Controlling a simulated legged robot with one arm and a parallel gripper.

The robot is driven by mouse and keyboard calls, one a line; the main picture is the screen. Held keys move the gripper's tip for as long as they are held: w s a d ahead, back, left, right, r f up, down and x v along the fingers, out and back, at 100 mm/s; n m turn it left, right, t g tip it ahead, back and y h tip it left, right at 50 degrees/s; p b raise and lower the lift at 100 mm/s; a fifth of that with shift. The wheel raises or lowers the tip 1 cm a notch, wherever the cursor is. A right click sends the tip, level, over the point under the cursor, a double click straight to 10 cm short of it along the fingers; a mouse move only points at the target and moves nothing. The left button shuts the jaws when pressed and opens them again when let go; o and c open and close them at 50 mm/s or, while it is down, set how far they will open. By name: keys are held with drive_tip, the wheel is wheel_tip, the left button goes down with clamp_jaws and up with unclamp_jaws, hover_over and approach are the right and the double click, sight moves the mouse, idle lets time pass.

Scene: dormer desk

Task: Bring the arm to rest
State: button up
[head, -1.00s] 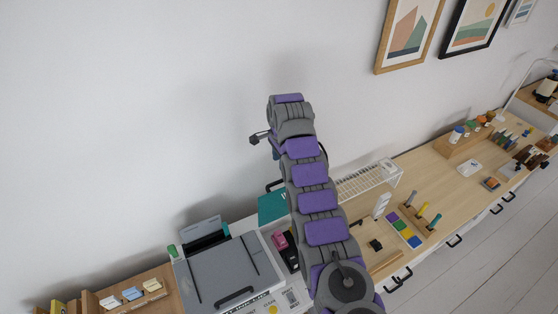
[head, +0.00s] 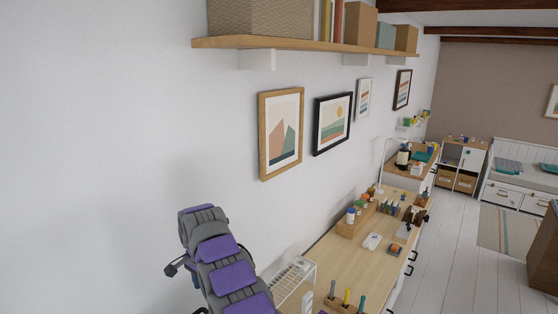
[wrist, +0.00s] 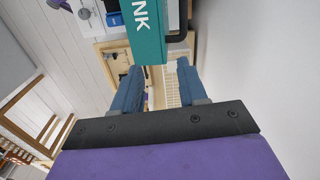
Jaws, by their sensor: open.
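My arm shows at the lower left of the head view, purple and grey, raised in front of the white wall. My gripper (wrist: 155,88) shows in the wrist view with its two blue fingers apart. Nothing is held between the fingers. A teal box (wrist: 136,28) with white letters shows beyond the fingertips; I cannot tell how far off it is. In the head view the fingers are mostly hidden by the arm.
The wooden desk (head: 345,258) runs along the wall, with a white wire rack (head: 290,280) near my arm. A wooden shelf (head: 300,44) with baskets and boxes hangs above. Framed pictures (head: 281,133) hang on the wall.

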drive_tip(key=s+d+r+n+b, duration=0.1)
drive_tip(key=s+d+r+b, duration=0.15)
drive_tip(key=d, duration=0.45)
drive_tip(key=s+d+r+n+b, duration=0.1)
drive_tip(key=s+d+b, duration=0.1)
drive_tip(key=d+b, duration=0.35)
drive_tip(key=s+d+f+n+g+b, duration=0.15)
drive_tip(key=s+d+b, duration=0.25)
drive_tip(key=s+d, duration=0.8)
drive_tip(key=s+d+f+n+b, duration=0.1)
drive_tip(key=s+d+f+b, duration=0.2)
drive_tip(key=s, duration=0.7)
drive_tip(key=s+d+f+n+b, duration=0.1)
drive_tip(key=s+d+f+b, duration=0.3)
drive_tip(key=s+f, duration=0.3)
drive_tip(key=s+d+f+n+b, duration=0.1)
drive_tip(key=s+d+f+b, duration=0.3)
drive_tip(key=s, duration=0.9)
drive_tip(key=shift+s+d+f, duration=0.15)
drive_tip(key=shift+d+f, duration=0.65)
drive_tip(key=shift+d, duration=0.1)
